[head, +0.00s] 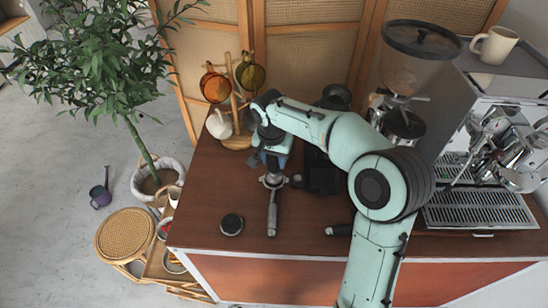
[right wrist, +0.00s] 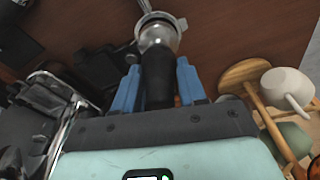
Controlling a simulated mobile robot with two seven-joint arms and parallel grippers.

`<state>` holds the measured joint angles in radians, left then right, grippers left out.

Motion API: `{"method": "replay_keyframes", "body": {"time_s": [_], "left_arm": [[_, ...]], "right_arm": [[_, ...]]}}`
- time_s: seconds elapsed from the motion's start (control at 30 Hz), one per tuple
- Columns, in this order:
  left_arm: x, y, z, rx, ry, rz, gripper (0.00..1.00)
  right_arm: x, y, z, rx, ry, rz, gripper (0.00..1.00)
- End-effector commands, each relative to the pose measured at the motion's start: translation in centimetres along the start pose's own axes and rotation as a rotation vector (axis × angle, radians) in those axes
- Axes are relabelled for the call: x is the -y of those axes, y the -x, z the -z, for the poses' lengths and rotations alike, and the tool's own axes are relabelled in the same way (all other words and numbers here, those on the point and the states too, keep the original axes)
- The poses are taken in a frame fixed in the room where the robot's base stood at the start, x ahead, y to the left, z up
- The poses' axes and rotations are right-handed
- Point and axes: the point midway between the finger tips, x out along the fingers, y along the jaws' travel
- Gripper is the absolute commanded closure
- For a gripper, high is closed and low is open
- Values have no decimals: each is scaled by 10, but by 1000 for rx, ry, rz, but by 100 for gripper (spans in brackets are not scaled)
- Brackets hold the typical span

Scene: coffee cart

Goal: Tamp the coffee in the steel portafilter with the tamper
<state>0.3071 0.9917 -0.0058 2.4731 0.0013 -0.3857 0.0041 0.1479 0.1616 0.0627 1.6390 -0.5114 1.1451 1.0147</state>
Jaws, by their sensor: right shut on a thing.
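The steel portafilter (head: 272,181) lies on the brown cart top, its handle toward the front edge. My right gripper (head: 273,158) is above its basket, pointing down. In the right wrist view, the gripper (right wrist: 157,85) is shut on the black handle of the tamper (right wrist: 158,75), between two blue fingers. The tamper's lower end meets the steel portafilter basket (right wrist: 162,22). The coffee is hidden, and I cannot tell how deep the tamper sits. My left gripper is not in view.
A round black item (head: 232,224) lies left of the portafilter. A black handle (head: 340,230) shows partly behind my arm. A wooden mug tree (head: 236,110) with cups stands behind. The grinder (head: 405,60) and espresso machine (head: 490,150) are on the right. The front left cart top is mostly clear.

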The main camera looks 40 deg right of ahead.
Motion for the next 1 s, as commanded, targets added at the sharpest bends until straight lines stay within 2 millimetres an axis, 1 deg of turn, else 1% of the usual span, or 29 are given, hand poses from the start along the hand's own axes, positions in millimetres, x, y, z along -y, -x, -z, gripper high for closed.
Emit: {"method": "replay_keyframes", "body": {"time_s": [0.47, 1.0], "left_arm": [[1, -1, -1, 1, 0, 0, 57], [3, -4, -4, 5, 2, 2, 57]], "right_arm": [[0, 0, 0, -2, -1, 2, 96], [0, -6, 0, -1, -1, 1, 96]]}}
